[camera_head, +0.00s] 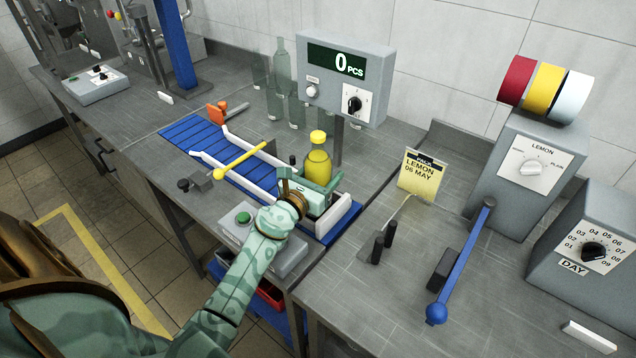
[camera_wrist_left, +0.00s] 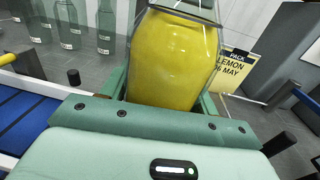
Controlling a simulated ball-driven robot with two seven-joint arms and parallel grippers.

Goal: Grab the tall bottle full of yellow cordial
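A bottle of yellow cordial (camera_head: 318,168) with a yellow cap stands upright at the near right end of the blue conveyor (camera_head: 203,146). My left gripper (camera_head: 311,190) is at the bottle's lower part in the head view. In the left wrist view the yellow bottle (camera_wrist_left: 172,62) fills the space between the two green fingers (camera_wrist_left: 164,88), one on each side. The fingers are close to the glass, but whether they press on it cannot be told. The bottle's base is hidden by the gripper. My right gripper is not in view.
Several empty clear bottles (camera_head: 280,85) stand behind the conveyor. A counter display (camera_head: 345,70) reading 0 PCS rises behind the bottle. A yellow lever (camera_head: 240,160) crosses the conveyor. A yellow lemon card (camera_head: 421,174) and a blue-handled lever (camera_head: 462,260) are to the right.

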